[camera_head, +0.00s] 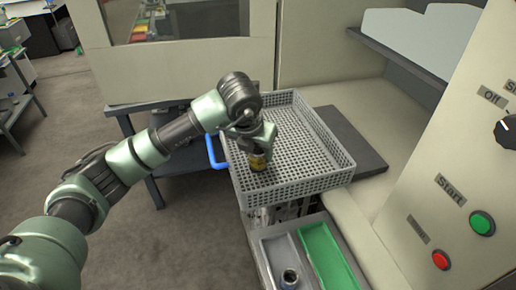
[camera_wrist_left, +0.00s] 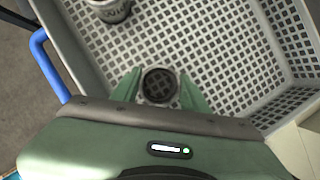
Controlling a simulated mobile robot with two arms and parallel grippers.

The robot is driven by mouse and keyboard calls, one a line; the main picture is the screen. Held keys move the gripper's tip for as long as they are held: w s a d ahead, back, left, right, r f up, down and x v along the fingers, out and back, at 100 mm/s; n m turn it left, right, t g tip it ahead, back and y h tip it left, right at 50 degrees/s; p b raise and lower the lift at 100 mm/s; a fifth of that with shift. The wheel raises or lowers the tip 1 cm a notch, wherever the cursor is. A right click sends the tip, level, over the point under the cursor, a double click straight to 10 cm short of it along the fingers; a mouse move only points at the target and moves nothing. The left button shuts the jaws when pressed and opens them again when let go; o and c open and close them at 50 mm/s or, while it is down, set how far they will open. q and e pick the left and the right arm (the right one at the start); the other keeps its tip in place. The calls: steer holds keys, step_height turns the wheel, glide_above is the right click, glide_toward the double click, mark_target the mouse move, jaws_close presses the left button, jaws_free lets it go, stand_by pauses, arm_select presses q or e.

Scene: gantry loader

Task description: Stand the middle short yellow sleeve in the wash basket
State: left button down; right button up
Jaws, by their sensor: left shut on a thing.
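My left gripper (camera_head: 259,146) is over the left part of the grey wash basket (camera_head: 303,184). It is shut on a short yellow sleeve (camera_head: 258,163), which looks dark and yellowish in the head view. In the left wrist view the sleeve (camera_wrist_left: 160,86) is upright between the two green fingers (camera_wrist_left: 160,90), and basket mesh shows through its bore. Its lower end is close to the basket floor; I cannot tell whether it touches. Another marked cylinder (camera_wrist_left: 109,9) stands in the basket near the handle side. My right gripper is not in view.
The basket has raised mesh walls and a blue handle (camera_head: 214,154) on its left. A tray with a grey compartment and a green compartment (camera_head: 326,254) is in front; a grey ring-like part (camera_head: 289,278) is in the grey one. A control panel with buttons (camera_head: 482,223) is at right. Much basket floor is free.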

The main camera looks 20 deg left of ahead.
arm_select(q)
steer(key=c, duration=0.7)
jaws_free()
steer(key=shift+c, duration=0.2)
steer(key=shift+r, duration=0.1)
steer(key=shift+s+r, duration=0.1)
steer(key=shift+r, duration=0.15)
steer(key=b+v, duration=0.2)
steer(key=v, duration=0.9)
steer(key=shift+r+b, duration=0.25)
steer(key=shift+b, duration=0.15)
